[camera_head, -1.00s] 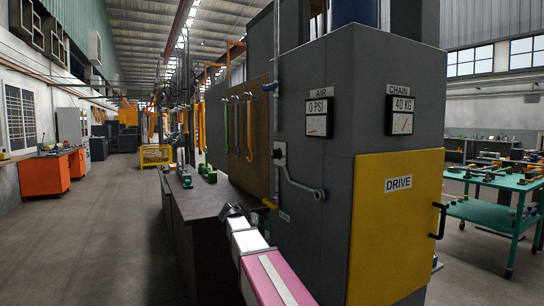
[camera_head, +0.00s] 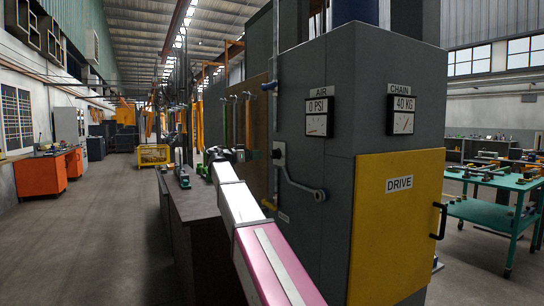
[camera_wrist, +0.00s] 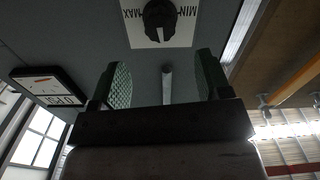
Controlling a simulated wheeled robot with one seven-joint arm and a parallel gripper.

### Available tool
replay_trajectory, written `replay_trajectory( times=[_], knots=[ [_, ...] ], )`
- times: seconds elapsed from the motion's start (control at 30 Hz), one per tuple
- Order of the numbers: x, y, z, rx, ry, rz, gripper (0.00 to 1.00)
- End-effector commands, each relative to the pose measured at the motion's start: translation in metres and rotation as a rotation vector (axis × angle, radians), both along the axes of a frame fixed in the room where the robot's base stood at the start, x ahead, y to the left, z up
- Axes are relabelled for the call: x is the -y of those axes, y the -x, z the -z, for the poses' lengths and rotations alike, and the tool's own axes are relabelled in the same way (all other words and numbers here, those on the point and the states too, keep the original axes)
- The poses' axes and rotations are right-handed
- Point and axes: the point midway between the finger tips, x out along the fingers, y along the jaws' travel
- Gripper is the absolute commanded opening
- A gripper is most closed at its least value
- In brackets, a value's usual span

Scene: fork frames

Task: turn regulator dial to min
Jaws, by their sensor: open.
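The regulator dial is a dark knob (camera_wrist: 158,18) on a pale square plate (camera_wrist: 183,32) marked MAX on the left and MIN on the right in the wrist view. The lettering appears upside down. The dial's plate (camera_head: 279,151) shows small in the head view, on the left face of the grey cabinet. My gripper (camera_wrist: 163,80) is open, its two fingers apart and empty. The dial lies beyond the fingertips, roughly between them across the picture, with no contact visible. In the head view my gripper (camera_head: 238,155) is left of the dial at about its height.
A grey pipe (camera_head: 287,184) runs down from the dial and bends right. An air gauge (camera_head: 318,125) reading 0 PSI and a chain gauge (camera_head: 403,123) sit on the cabinet (camera_head: 320,70). A dark workbench (camera_head: 188,205) stands left of my arm.

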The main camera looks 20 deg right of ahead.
Motion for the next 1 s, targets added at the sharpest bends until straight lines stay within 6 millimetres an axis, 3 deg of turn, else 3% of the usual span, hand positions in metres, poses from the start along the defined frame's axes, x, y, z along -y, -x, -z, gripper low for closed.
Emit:
replay_trajectory(
  times=[0.2,0.43,0.63,0.93,0.97,1.0],
  knots=[
    [0.040,-0.008,0.000,-0.001,-0.001,0.002,0.70],
    [0.073,-0.014,0.001,-0.002,-0.003,0.001,0.70],
    [0.086,-0.017,0.001,-0.002,-0.003,0.000,0.70],
    [0.088,-0.017,0.001,-0.002,-0.003,-0.001,0.70],
    [0.088,-0.017,0.001,-0.002,-0.003,-0.001,0.64],
    [0.088,-0.017,0.001,-0.002,-0.003,-0.001,0.51]
  ],
)
